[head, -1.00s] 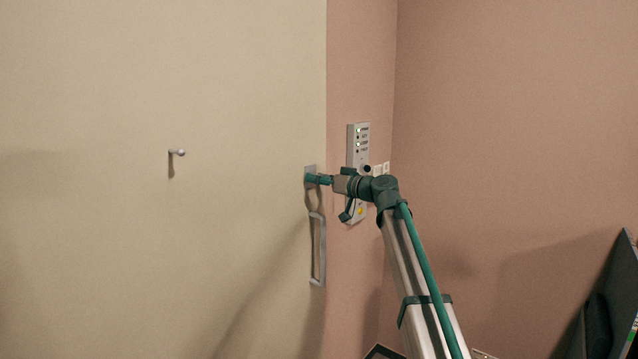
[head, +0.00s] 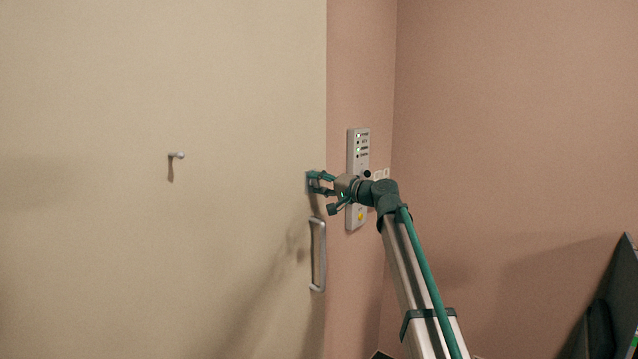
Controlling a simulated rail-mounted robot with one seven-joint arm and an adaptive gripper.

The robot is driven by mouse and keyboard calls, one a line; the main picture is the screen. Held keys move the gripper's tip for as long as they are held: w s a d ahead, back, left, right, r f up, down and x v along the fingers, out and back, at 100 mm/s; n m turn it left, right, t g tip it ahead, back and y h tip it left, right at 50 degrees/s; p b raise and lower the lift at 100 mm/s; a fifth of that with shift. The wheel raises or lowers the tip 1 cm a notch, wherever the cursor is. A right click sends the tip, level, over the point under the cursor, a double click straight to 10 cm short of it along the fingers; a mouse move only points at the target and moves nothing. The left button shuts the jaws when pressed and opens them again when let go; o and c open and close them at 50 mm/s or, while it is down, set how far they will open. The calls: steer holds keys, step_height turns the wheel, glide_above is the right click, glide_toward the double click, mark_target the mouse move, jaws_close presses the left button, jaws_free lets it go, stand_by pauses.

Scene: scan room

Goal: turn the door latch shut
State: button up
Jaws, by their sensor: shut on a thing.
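A large cream door (head: 150,250) fills the left of the head view and looks flush with the pink wall at its right edge. My gripper (head: 314,181) is at the door's right edge, above the handle. Its teal fingers are at the small latch there and shut on it. The fingers hide most of the latch, so I cannot tell its exact angle. A grey bar handle (head: 321,255) stands upright on the door just below my gripper.
A pale control panel (head: 358,150) with small lights and a yellow button is on the wall right behind my wrist. A small hook (head: 176,156) sticks out of the door at left. A dark screen (head: 610,310) stands at the lower right.

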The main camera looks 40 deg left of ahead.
steer(key=m+p, duration=0.1)
steer(key=m, duration=0.3)
steer(key=shift+m+p, duration=0.35)
steer(key=shift+m, duration=0.05)
stand_by(0.4)
steer(key=o, duration=1.1)
steer(key=shift+o, duration=0.2)
steer(key=d, duration=1.2)
steer(key=shift+w, duration=0.2)
